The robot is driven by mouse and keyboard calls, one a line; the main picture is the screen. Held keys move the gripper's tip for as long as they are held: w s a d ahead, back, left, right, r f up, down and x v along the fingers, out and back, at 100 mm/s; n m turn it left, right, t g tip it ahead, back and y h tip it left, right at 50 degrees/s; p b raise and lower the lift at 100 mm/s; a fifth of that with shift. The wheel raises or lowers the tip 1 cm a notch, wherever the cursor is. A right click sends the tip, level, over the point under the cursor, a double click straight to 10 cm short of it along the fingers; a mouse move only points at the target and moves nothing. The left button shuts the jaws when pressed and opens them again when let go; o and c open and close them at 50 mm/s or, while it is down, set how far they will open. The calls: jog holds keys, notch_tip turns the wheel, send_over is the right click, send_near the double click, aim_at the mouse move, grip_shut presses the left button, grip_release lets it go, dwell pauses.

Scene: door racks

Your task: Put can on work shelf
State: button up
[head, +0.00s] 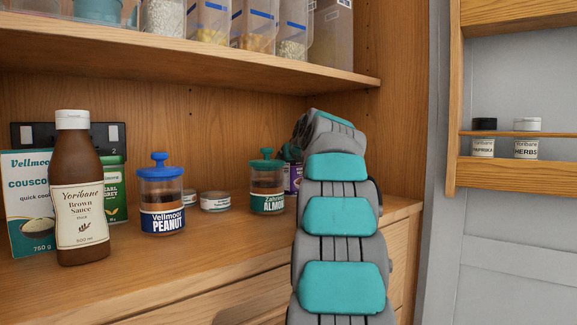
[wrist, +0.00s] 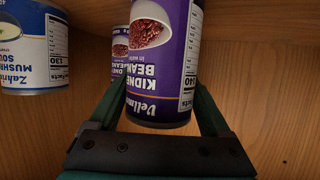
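A purple kidney beans can (wrist: 160,60) stands between the two fingers of my gripper (wrist: 160,95) in the wrist view, its label upside down there. The fingers lie along both sides of the can; whether they press on it cannot be told. In the head view a bit of a purple can (head: 296,178) shows beside my arm, which hides most of my gripper. A second purple can (wrist: 119,45) stands behind the first in the wrist view. A mushroom soup can (wrist: 35,50) is at the upper left. The wooden work shelf (head: 225,245) runs below the goods.
An almond jar (head: 267,188) stands just left of my arm. A peanut jar (head: 161,195), a low tin (head: 215,201), a brown sauce bottle (head: 80,195) and a couscous box (head: 30,210) stand further left. An upper shelf (head: 190,62) holds several containers. A door rack (head: 515,178) is at the right.

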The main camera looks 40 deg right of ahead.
jog(key=shift+o, duration=1.2)
jog(key=shift+r, duration=0.1)
jog(key=v, duration=1.2)
